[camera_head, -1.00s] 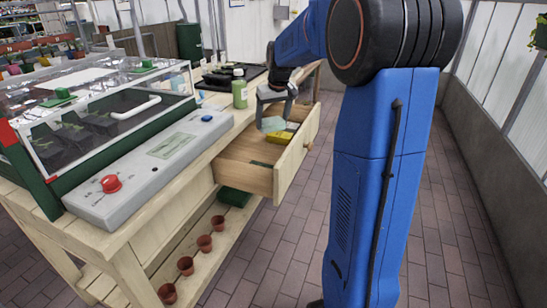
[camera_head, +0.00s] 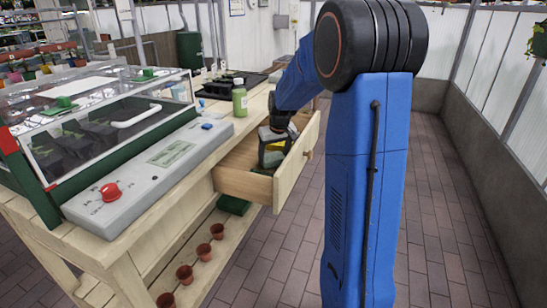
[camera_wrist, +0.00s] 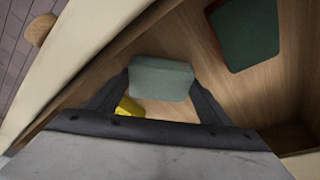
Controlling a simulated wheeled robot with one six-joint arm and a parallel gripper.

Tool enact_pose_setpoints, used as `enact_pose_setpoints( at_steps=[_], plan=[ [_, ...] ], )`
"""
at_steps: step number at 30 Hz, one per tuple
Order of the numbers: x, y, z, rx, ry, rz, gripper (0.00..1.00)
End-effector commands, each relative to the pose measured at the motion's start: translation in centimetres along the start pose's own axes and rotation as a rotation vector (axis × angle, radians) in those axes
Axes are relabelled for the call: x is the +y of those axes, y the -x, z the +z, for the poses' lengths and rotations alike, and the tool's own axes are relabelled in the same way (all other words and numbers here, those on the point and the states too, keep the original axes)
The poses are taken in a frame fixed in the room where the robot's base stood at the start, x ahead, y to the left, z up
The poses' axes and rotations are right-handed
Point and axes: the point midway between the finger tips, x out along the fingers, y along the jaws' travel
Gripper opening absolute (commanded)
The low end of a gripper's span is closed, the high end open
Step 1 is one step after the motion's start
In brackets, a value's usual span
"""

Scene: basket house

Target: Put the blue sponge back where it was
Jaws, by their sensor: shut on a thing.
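A dull blue-green sponge (camera_wrist: 160,78) sits between the two dark fingers of my gripper (camera_wrist: 152,92) in the wrist view. My gripper is shut on it. In the head view my gripper (camera_head: 274,150) is down inside the open wooden drawer (camera_head: 290,172); I cannot make out the sponge clearly there. In the wrist view the drawer's wooden floor (camera_wrist: 205,85) lies below the sponge. I cannot tell whether the sponge touches the floor.
A yellow thing (camera_wrist: 128,107) lies partly hidden by the sponge and gripper. A dark green block (camera_wrist: 247,33) lies farther along in the drawer. A green bottle (camera_head: 240,97) and grey control box (camera_head: 150,175) stand on the bench. Drawer walls are close around my gripper.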

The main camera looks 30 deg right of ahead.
Motion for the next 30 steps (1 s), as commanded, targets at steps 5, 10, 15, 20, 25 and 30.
enact_pose_setpoints(
  at_steps=[5,10,15,20,25,30],
  plan=[
    [0.0,-0.3,0.1,0.001,0.000,0.000,0.52],
    [0.0,-0.4,0.1,0.001,0.000,0.000,0.52],
    [0.0,-0.5,0.1,0.001,0.000,0.000,0.92],
    [0.0,-0.5,0.1,0.001,0.000,0.000,0.92],
    [0.0,-0.4,0.1,0.002,0.000,0.000,0.92],
    [0.0,1.2,0.0,0.003,0.000,0.000,0.92]
  ],
)
